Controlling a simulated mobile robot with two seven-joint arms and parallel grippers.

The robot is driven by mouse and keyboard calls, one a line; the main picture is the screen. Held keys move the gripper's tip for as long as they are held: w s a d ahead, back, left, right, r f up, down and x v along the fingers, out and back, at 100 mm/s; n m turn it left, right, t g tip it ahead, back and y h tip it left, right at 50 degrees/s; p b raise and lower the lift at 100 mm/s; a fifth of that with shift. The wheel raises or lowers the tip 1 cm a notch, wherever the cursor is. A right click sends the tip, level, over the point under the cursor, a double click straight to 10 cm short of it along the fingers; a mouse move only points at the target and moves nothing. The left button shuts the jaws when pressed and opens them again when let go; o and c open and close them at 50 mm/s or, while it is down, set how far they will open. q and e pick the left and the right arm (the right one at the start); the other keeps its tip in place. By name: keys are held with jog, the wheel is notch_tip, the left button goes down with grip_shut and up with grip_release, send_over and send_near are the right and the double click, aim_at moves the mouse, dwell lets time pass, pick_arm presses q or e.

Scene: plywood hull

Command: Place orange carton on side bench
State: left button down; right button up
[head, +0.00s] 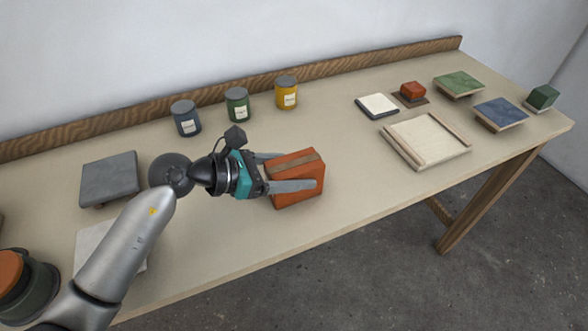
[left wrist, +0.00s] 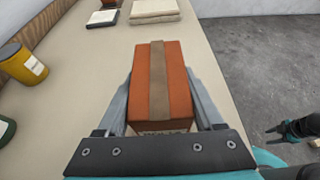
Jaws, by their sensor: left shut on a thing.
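The orange carton (head: 298,190) is a box with a brown tape band. My left gripper (head: 291,171) is shut on it, with one grey finger along each side. The left wrist view shows the same carton (left wrist: 160,88) between the two fingers. It is over the middle front of the long beige bench (head: 215,245); I cannot tell whether its underside touches the top. Part of what looks like my right gripper (left wrist: 287,129) shows at the right edge of the left wrist view, away from the bench, its jaws unclear.
Blue (head: 186,118), green (head: 237,105) and yellow (head: 286,93) jars stand at the back. A wooden tray (head: 426,139), a small red block (head: 413,90) and green and blue slabs lie right. A grey slab (head: 110,176) lies left.

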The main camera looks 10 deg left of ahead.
aim_at(268, 172)
pick_arm(q)
jog(key=shift+c, duration=2.2)
grip_release()
jog(key=o, duration=0.4)
pick_arm(e)
jog(key=shift+a, duration=0.2)
pick_arm(q)
jog(key=shift+r, duration=0.2)
jog(key=v, duration=1)
jog(key=shift+s+a+p, duration=0.15)
jog(key=shift+a+p, duration=0.05)
jog(key=shift+p, duration=0.2)
jog(key=shift+v, duration=0.75)
pick_arm(e)
jog(key=shift+s+a+r, duration=0.25)
jog(key=shift+s+a, duration=0.15)
jog(key=shift+s, duration=0.2)
